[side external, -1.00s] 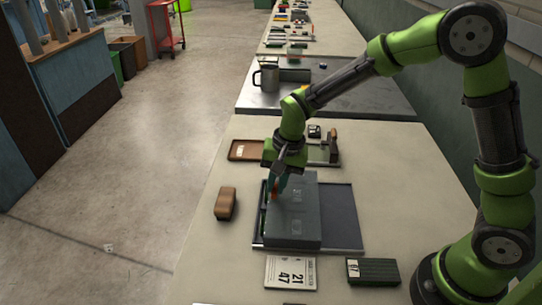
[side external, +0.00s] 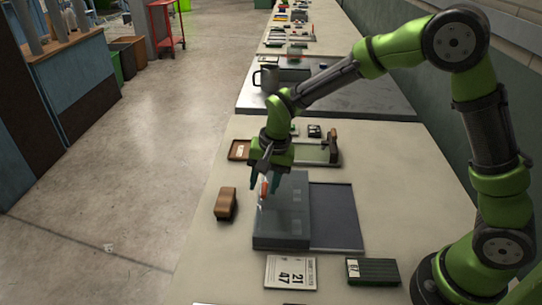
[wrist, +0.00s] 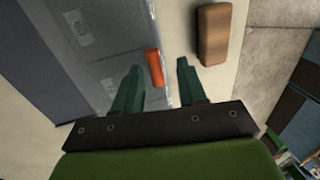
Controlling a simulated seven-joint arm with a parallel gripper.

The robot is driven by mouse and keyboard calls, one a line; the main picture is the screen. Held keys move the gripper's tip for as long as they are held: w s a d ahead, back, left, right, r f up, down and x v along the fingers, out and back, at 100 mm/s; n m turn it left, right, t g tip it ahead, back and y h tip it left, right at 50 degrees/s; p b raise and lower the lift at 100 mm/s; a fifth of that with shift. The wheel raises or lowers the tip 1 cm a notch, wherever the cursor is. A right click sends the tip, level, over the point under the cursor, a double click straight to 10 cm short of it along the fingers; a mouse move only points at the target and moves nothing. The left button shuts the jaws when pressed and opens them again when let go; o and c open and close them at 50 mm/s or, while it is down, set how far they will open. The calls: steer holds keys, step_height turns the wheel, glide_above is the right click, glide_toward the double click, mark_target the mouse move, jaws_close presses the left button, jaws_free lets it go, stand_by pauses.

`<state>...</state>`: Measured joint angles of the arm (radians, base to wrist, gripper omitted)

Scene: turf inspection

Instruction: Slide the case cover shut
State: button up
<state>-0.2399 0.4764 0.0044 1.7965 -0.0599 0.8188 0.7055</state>
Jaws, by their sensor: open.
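The case cover (side external: 290,222) is a grey, faintly see-through slab with pale labels, and it also shows in the wrist view (wrist: 92,50). It lies over the left part of the case, with its left edge at the case's left side. A dark flat part of the case (side external: 335,218) shows bare on the right. An orange tab (wrist: 154,68) stands at the cover's left edge. My gripper (side external: 264,189) is open above this edge. Contact cannot be told.
A brown block (side external: 226,204) lies close to the left of the case. A numbered card (side external: 291,271) and a green ribbed box (side external: 372,271) lie in front. A brown tray (side external: 239,150) and a green device (side external: 315,152) sit behind. The table's left edge is near.

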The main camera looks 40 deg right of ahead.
mark_target(287, 201)
step_height(287, 201, up, 16)
steer(key=s+d, duration=0.2)
steer(key=shift+s+d+r, duration=0.15)
steer(key=shift+r, duration=0.1)
steer(key=s+d+n+t, duration=0.2)
steer(key=s+d, duration=0.1)
steer(key=s, duration=0.6)
steer(key=s+d+n+t, duration=0.3)
steer(key=s+d, duration=0.1)
steer(key=s, duration=0.4)
steer(key=shift+s+d+r+t, duration=0.15)
steer(key=shift+s+r+t, duration=0.15)
steer(key=shift+s, duration=0.1)
stand_by(0.6)
